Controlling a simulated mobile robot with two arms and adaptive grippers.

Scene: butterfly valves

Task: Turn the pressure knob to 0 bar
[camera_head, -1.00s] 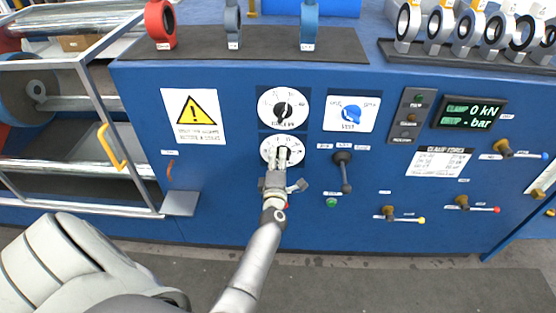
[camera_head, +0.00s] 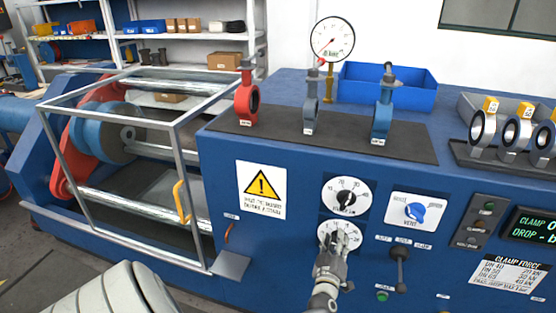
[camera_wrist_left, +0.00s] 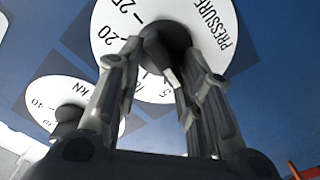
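The pressure knob (camera_wrist_left: 165,44) is dark, on a white round dial marked PRESSURE (camera_wrist_left: 222,60) in the left wrist view. In the head view this is the lower dial (camera_head: 325,231), partly covered by my gripper. My left gripper (camera_wrist_left: 164,52) has one finger on each side of the knob, the tips close against it. A pale mark shows below the knob, between the fingers, near the 5 and 10 figures; its exact reading is unclear. A round gauge (camera_head: 332,40) stands behind the panel, its red needle pointing down-left. My right gripper is not in view.
The clamp-force dial (camera_head: 346,197) is just above. A blue vent knob (camera_head: 414,211) and a dark lever (camera_head: 399,267) are to the right. A warning sign (camera_head: 262,188) and a framed guard (camera_head: 190,180) are left. Small valves stand on the dark mat (camera_head: 280,138).

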